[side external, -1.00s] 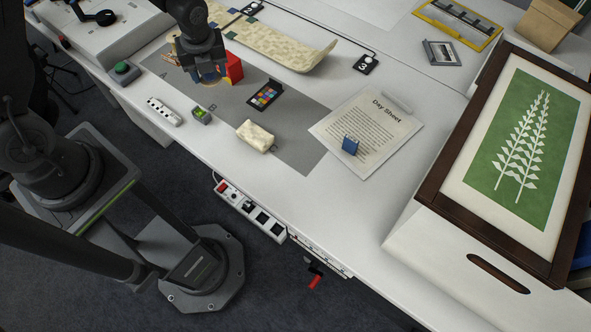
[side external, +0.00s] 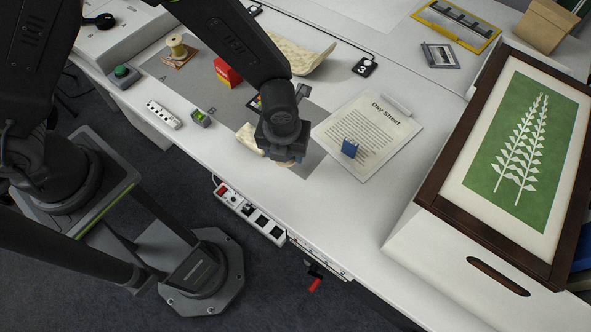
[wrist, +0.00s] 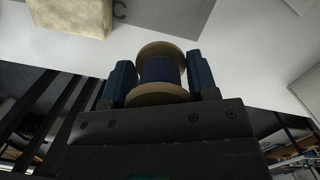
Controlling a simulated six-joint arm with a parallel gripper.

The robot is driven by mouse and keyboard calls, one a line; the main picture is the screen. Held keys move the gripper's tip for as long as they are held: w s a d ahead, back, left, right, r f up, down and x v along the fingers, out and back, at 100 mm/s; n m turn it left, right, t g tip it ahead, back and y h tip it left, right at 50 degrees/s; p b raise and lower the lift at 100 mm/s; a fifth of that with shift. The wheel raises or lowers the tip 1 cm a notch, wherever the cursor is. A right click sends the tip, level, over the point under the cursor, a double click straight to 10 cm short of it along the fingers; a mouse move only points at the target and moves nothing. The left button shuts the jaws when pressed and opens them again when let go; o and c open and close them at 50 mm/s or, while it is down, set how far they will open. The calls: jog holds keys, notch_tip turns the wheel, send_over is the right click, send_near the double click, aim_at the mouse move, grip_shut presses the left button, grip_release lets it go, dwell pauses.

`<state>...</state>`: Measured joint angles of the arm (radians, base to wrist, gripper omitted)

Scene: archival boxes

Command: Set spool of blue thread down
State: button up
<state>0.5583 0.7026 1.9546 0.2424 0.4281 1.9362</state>
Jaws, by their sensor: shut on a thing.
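My gripper (side external: 287,155) is over the front part of the desk, right of the beige pad, seen from behind in the side view. In the wrist view, my gripper (wrist: 161,78) is shut on the spool of blue thread (wrist: 159,70), with one blue finger on each side. The spool has pale wooden flanges and dark blue thread.
The beige pad (side external: 247,136) lies close to the left of my gripper. The desk's front edge is near.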

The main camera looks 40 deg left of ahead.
aim_at(296, 177)
jog(key=d+f, duration=0.2)
jog(key=d, duration=0.1)
jog(key=shift+s, duration=0.2)
jog(key=shift+f, duration=1.95)
jog(key=shift+f, duration=0.15)
jog(key=o, duration=0.9)
